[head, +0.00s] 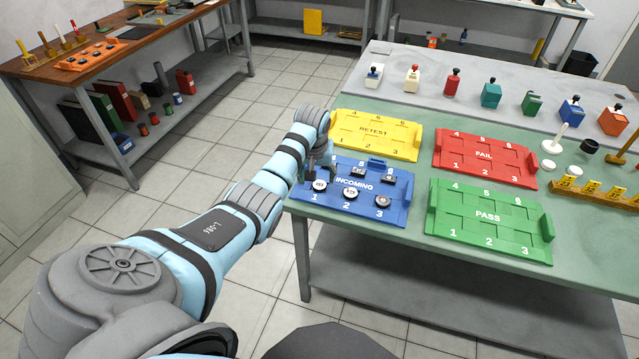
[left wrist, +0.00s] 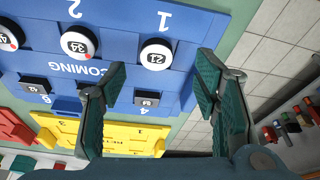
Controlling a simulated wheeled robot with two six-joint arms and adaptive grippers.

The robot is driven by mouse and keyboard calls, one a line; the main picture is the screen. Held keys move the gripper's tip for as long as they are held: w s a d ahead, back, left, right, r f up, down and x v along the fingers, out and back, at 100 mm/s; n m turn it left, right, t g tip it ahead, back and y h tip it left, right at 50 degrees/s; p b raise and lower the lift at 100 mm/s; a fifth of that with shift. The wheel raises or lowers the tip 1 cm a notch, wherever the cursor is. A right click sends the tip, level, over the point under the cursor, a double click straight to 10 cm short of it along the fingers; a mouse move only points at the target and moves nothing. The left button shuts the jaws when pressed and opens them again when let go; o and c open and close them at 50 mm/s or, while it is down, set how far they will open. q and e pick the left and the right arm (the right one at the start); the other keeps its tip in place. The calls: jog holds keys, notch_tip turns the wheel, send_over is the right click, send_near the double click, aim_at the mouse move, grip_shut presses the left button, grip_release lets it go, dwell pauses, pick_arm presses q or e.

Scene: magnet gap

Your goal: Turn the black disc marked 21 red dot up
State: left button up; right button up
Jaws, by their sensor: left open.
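The disc marked 21 (left wrist: 156,56) lies in slot 1 of the blue INCOMING tray, a white numbered face on a black body; it also shows in the head view (head: 319,186). No red dot can be made out on its face. The blue tray (head: 402,212) holds a disc marked 34 (left wrist: 79,44) in slot 2 and another disc (head: 382,201) in slot 3. My left gripper (left wrist: 160,82) is open and empty above the tray's left end, its fingers apart, with disc 21 ahead between and beyond the fingertips. My right gripper is not in view.
Small black blocks (head: 358,172) sit in the blue tray's back row. A yellow RETEST tray (head: 400,150) lies behind it, red FAIL (head: 520,180) and green PASS (head: 545,255) trays to the right. Several bottles stand along the back of the table. The green table's front left edge is close by.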

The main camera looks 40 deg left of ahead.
aim_at(319, 186)
pick_arm(q)
jog(key=b+x, duration=0.1)
jog(key=x, duration=0.1)
jog(key=b+x, duration=0.1)
jog(key=x, duration=0.1)
jog(key=shift+w+d+f, duration=0.2)
jog(key=shift+f, duration=0.05)
jog(key=shift+r, duration=0.15)
jog(key=shift+s+d, duration=0.15)
jog(key=c, duration=1.3)
